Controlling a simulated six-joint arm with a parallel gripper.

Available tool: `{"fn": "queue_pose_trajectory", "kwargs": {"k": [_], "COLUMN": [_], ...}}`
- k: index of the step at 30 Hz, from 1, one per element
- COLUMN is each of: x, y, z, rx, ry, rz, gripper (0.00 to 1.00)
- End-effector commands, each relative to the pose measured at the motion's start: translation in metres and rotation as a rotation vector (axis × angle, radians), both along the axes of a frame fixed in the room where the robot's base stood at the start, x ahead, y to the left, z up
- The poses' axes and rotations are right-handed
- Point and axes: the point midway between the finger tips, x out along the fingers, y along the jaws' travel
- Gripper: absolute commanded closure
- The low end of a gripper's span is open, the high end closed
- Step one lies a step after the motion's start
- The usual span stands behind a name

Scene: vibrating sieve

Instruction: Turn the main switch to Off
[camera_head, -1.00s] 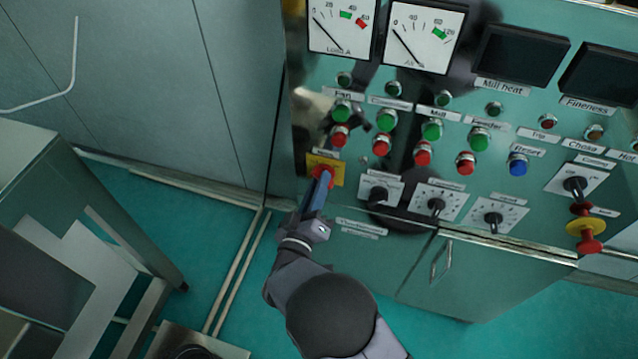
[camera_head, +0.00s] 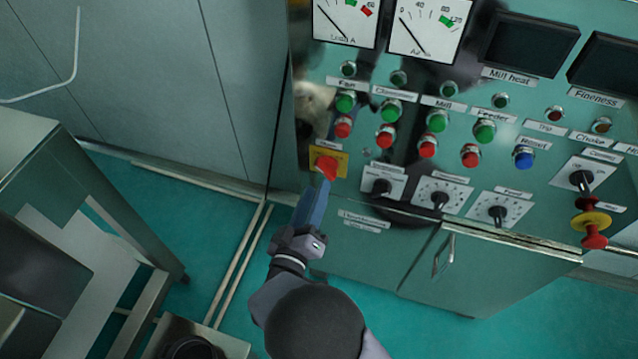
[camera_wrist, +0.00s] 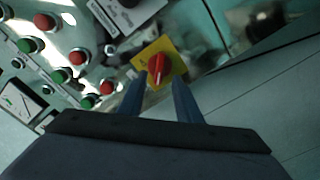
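The main switch is a red rotary knob (camera_head: 326,167) on a yellow square plate (camera_head: 342,158), at the lower left of the panel. It also shows in the wrist view as the red knob (camera_wrist: 158,69) on its yellow plate (camera_wrist: 144,54). The marks on the plate are too small to read. My gripper (camera_head: 321,187) is just in front of and below the knob in the head view. In the wrist view the two blue fingers of my gripper (camera_wrist: 157,84) stand apart with nothing between them. The knob lies just beyond the fingertips, roughly centred between them.
Green and red push buttons (camera_head: 345,103) sit in rows above the switch. A black selector (camera_head: 381,187) is close to its right, with more black knobs (camera_head: 439,200) further right. A red and yellow emergency stop (camera_head: 592,228) is at far right.

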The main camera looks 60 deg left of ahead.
Motion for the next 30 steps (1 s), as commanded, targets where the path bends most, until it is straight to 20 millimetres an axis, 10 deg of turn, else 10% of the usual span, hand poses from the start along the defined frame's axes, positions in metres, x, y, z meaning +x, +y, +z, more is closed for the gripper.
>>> {"fn": "queue_pose_trajectory", "kwargs": {"k": [22,30], "x": [-0.012,0.043], "y": [-0.014,-0.011], "z": [-0.002,-0.066], "rx": [-0.002,-0.078], "ry": [0.002,0.155], "rz": [-0.001,0.034], "gripper": [0.69,0.69]}}
